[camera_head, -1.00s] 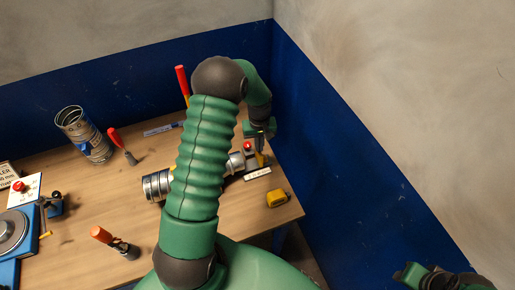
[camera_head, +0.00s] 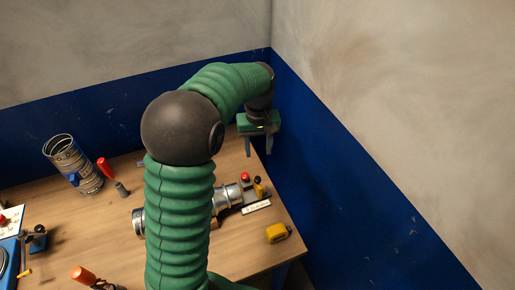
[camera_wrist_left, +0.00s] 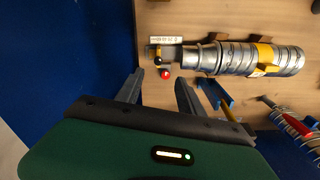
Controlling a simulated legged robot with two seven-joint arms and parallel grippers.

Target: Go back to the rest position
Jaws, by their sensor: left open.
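My left gripper (camera_head: 259,150) hangs over the back right corner of the table, fingers pointing down, open and empty. In the left wrist view its two fingers (camera_wrist_left: 159,80) stand apart with nothing between them but the view of things below. A silver duct (camera_head: 226,196) lies on the table, partly hidden behind my left arm. In the left wrist view the duct (camera_wrist_left: 235,58) lies whole, with a yellow band around it, clear of the fingers. My right gripper is not in view.
The wooden table (camera_head: 252,240) holds a red button (camera_head: 245,177), a white label (camera_head: 257,207) and a yellow tape measure (camera_head: 277,232) near its right edge. An upright metal duct piece (camera_head: 72,163) and a red-handled tool (camera_head: 106,169) stand at left. Walls close the corner behind.

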